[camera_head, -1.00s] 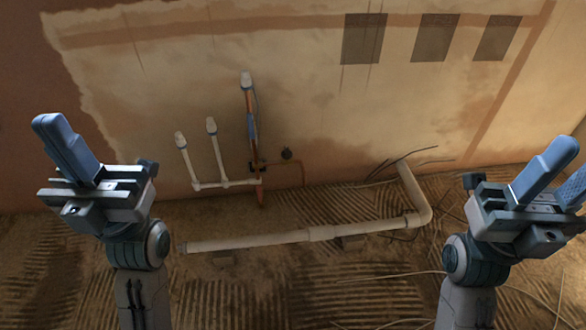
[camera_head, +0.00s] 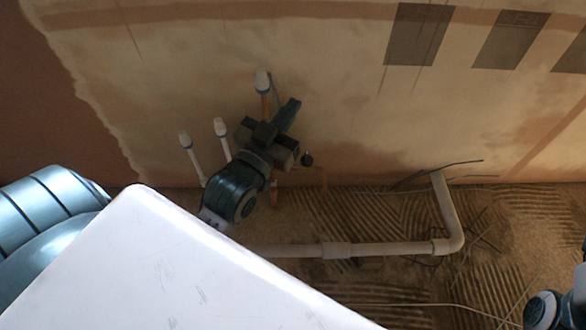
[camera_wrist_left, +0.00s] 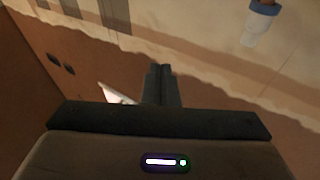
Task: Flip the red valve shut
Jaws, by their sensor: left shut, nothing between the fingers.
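I cannot make out the red valve in either view; my left gripper and wrist cover part of the pipework at the wall. The copper-coloured vertical pipe (camera_head: 264,103) shows above the gripper, with a white cap (camera_head: 262,80) on top. My left gripper (camera_head: 291,108) is in front of this pipework, its fingers pointing up and right. In the left wrist view its fingers (camera_wrist_left: 161,77) are together with nothing between them. A white-capped pipe end with a blue collar (camera_wrist_left: 258,22) is at the upper right there, apart from the fingers. My right gripper is out of view.
Two white capped pipes (camera_head: 190,152) stand left of my gripper. A dark round fitting (camera_head: 307,159) is just right of it. A thick pale pipe (camera_head: 380,249) runs along the rough floor and bends up at the right.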

